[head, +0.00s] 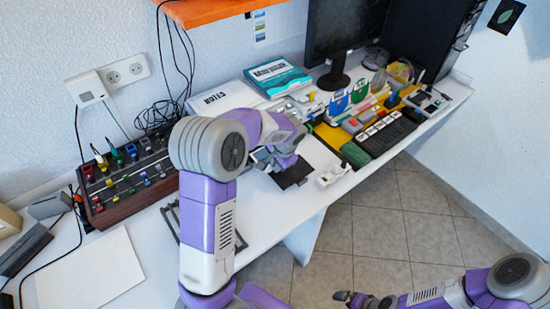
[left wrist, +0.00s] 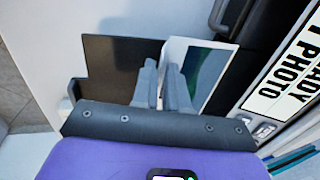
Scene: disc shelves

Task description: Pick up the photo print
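The photo print (left wrist: 212,75), with a white border and a dark blue-green picture, shows in the left wrist view just right of my left gripper (left wrist: 161,66). The two grey fingers are close together, and the print's white left edge shows between and behind them. I cannot tell whether they grip it. A flat black panel (left wrist: 112,62) lies to the left of the fingers. In the head view my left gripper (head: 268,160) is low over the desk beside the black panel (head: 293,173); the print is not clear there. My right gripper (head: 352,298) is at the bottom edge, away from the desk.
A sign reading "READY PHOTO" (left wrist: 290,75) stands right of the print. On the desk (head: 268,215) are a switch panel (head: 128,180), a teal box (head: 277,76), a monitor (head: 340,30) and a black keypad (head: 386,134). An orange shelf (head: 210,10) hangs above.

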